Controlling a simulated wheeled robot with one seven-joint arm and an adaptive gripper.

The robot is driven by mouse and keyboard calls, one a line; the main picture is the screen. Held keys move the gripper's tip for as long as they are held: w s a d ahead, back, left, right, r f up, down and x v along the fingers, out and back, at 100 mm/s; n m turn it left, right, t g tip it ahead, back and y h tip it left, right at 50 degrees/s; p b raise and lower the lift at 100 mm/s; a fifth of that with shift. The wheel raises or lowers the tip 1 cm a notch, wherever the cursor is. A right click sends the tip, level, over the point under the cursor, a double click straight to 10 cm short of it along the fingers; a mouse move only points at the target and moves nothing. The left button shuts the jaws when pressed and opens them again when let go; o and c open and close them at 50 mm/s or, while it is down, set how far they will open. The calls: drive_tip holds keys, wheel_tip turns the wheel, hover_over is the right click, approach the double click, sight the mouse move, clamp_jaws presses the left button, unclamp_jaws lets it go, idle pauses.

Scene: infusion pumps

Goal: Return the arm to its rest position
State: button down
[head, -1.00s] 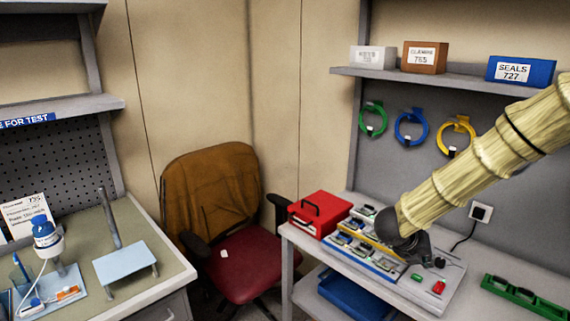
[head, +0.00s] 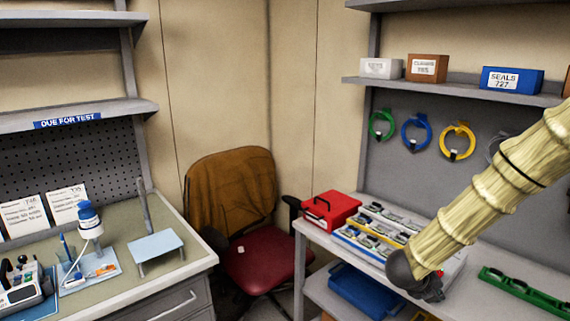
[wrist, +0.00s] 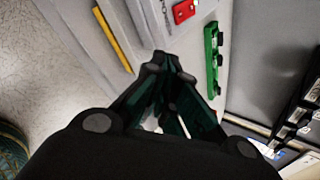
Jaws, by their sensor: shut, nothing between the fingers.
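My arm, in a pale ribbed sleeve, comes in from the right in the head view. My gripper (head: 432,290) is at its lower end, dark and small, in front of the right bench's front edge. In the wrist view my gripper (wrist: 170,68) has its fingers together with nothing between them. The tray of small parts (head: 375,228) on the right bench lies behind and left of the gripper; the arm hides part of it.
A red case (head: 328,208) and a green rack (head: 525,291) are on the right bench. A blue bin (head: 362,290) sits on the shelf below. A chair (head: 232,215) with a brown jacket stands between the benches. The left bench holds a pale blue stand (head: 155,245) and a bottle (head: 89,220).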

drive_tip(key=s+a+f+n+y, duration=0.2)
drive_tip(key=s+a+f+n, duration=0.3)
drive_tip(key=s+f+n, duration=0.45)
drive_tip(key=s+a+f+n+y, duration=0.3)
drive_tip(key=s+a+f+n, duration=0.35)
drive_tip(key=f+n, duration=0.55)
drive_tip(key=s+a+f+n+g+y, duration=0.1)
drive_tip(key=s+a+f+n, duration=0.1)
drive_tip(key=s, duration=0.6)
drive_tip(key=s+a+f+n+g+y, duration=0.1)
drive_tip(key=s+a+f+n, duration=0.1)
drive_tip(key=s+f+n, duration=0.2)
drive_tip(key=s+a+f+n+g+y, duration=0.1)
drive_tip(key=s+a+f+n+g, duration=0.1)
drive_tip(key=s+n, duration=0.5)
drive_tip(key=s+a+f, duration=0.1)
drive_tip(key=s, duration=0.4)
drive_tip(key=shift+f+n+y, duration=0.3)
drive_tip(key=shift+n, duration=0.05)
